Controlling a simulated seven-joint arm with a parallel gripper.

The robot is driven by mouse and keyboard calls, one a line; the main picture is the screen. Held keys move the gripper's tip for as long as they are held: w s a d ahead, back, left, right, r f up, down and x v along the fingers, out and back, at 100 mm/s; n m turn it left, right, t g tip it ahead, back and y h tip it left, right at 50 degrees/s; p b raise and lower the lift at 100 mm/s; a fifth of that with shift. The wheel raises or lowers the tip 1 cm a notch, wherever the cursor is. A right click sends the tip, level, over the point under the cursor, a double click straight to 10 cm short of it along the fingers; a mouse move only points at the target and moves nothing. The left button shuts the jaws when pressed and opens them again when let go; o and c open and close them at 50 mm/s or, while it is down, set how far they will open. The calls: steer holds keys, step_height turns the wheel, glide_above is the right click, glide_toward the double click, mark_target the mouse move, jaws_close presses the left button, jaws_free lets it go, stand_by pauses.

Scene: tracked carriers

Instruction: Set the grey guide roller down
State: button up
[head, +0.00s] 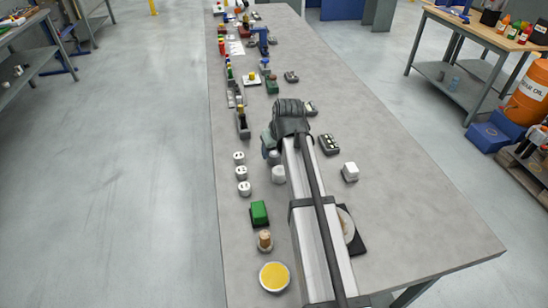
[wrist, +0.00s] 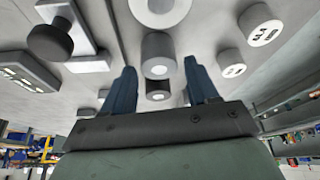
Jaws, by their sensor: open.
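The blue fingers are apart, with a visible gap on each side of the roller. A darker round piece (wrist: 158,90) shows deeper between the fingers; I cannot tell whether it is separate. In the head view my gripper (head: 271,153) is low over the bench, and the roller (head: 274,157) is mostly hidden by the fingers and arm.
A pale cylinder (head: 278,174) stands close on the near side. White slotted discs (head: 241,173) line the left. Bench (head: 410,210) is clear at right.

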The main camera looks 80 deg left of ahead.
mark_target(274, 153)
steer(key=shift+x, duration=1.55)
steer(key=shift+c, duration=0.2)
steer(key=shift+r, duration=0.1)
steer(key=c, duration=1)
